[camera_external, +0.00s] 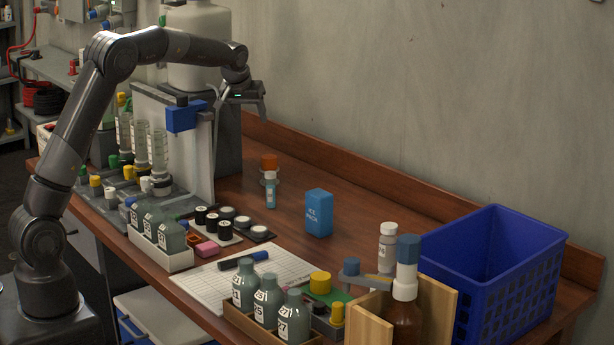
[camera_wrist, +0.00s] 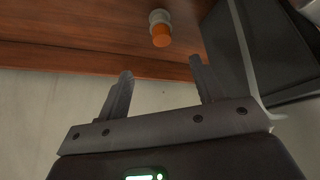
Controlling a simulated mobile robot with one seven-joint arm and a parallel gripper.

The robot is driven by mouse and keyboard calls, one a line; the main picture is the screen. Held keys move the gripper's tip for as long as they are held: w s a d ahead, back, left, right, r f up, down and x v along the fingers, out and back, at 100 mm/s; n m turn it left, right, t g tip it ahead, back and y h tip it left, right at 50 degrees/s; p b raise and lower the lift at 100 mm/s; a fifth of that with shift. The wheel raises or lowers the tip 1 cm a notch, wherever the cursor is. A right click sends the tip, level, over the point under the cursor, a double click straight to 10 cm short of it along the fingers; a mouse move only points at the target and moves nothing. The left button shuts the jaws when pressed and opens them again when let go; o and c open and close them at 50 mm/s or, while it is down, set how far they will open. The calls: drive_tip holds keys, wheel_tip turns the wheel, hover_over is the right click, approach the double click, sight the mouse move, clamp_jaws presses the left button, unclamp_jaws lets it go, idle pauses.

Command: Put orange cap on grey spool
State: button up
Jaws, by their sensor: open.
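The orange cap (camera_external: 269,161) is on the wooden bench near the back ledge, directly above a short grey-white cylinder (camera_external: 275,174) that looks like the grey spool. A small teal vial (camera_external: 270,192) stands in front and partly hides the cylinder. In the wrist view the orange cap (camera_wrist: 161,37) lines up with the end of the grey spool (camera_wrist: 159,17); I cannot tell how firmly it sits. My gripper (camera_external: 255,108) is open and empty, high above the bench, up and slightly left of the cap. Both fingers (camera_wrist: 160,77) show apart in the wrist view.
A white panel rack with a blue block (camera_external: 186,116) stands left of my gripper. A blue ice pack (camera_external: 319,212) stands right of the cap. A blue basket (camera_external: 490,270) fills the right end. Bottles and jars crowd the front. The back strip between ice pack and ledge is clear.

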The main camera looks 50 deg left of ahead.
drive_tip(key=s+d+r+m+h, duration=0.1)
drive_tip(key=s+d+r, duration=0.2)
drive_tip(key=s, duration=0.5)
drive_tip(key=s+d+r+m, duration=0.1)
drive_tip(key=s+d+r, duration=0.2)
drive_tip(key=s, duration=0.5)
drive_tip(key=s+d+r+m+h, duration=0.1)
drive_tip(key=s+d+r, duration=0.25)
drive_tip(key=s, duration=0.45)
drive_tip(key=s+d+f+m, duration=0.1)
drive_tip(key=s+d+f, duration=0.1)
drive_tip(key=s, duration=0.5)
drive_tip(key=s+d+f+m, duration=0.1)
drive_tip(key=s+d+f, duration=0.1)
drive_tip(key=s, duration=0.5)
drive_tip(key=s+d+f+m, duration=0.2)
drive_tip(key=s, duration=0.5)
drive_tip(key=shift+s+d+f+t+h, duration=0.25)
drive_tip(key=shift+s+d+t+h, duration=0.05)
drive_tip(key=shift+s+t+h, duration=0.1)
drive_tip(key=shift+o, duration=0.6)
